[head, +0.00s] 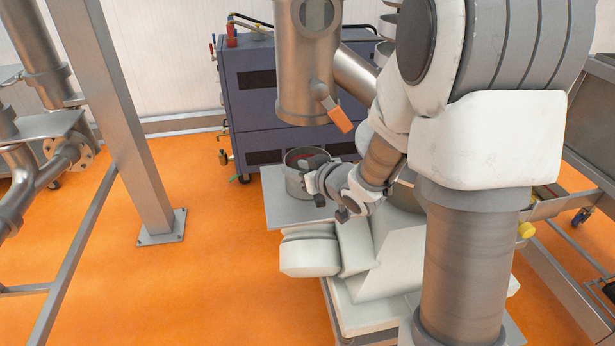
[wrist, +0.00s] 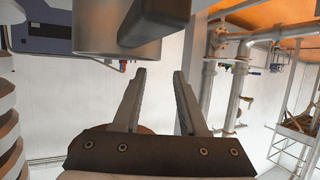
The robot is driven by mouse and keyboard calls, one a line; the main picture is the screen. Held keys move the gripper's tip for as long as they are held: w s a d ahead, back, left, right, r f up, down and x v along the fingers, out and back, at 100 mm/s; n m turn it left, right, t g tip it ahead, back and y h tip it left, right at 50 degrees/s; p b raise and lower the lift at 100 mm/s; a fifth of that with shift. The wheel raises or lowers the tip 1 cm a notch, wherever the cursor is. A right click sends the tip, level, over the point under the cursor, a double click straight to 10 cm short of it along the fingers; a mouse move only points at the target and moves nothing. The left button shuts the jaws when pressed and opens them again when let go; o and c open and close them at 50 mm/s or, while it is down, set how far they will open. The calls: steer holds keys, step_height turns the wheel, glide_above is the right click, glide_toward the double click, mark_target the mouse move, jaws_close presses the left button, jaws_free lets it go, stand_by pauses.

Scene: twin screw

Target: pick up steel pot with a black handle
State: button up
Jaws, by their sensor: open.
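The steel pot (head: 294,184) stands upright on a grey surface in the middle of the head view, with something dark and reddish inside it. In the wrist view the pot's steel wall (wrist: 98,30) fills the upper left, and its thick black handle (wrist: 152,22) sticks out beside it at the top. My gripper (head: 318,182) is at the right side of the pot in the head view, partly covering it. In the wrist view my gripper (wrist: 160,72) is open, with nothing between the fingers. The handle lies just beyond the fingertips, apart from them.
The grey platform (head: 284,208) carries the pot. A steel vertical pipe with an orange lever (head: 335,114) hangs above and behind it. A dark blue cabinet (head: 262,106) stands behind. A steel post (head: 118,120) rises at left. Orange floor (head: 215,270) is clear between.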

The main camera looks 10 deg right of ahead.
mark_target(293, 187)
steer(key=w+f, duration=0.3)
steer(key=shift+w+a, duration=0.3)
steer(key=shift+a, duration=0.05)
steer(key=shift+w+a+f, duration=0.1)
steer(key=shift+w+a, duration=0.05)
steer(key=shift+w, duration=0.15)
jaws_close()
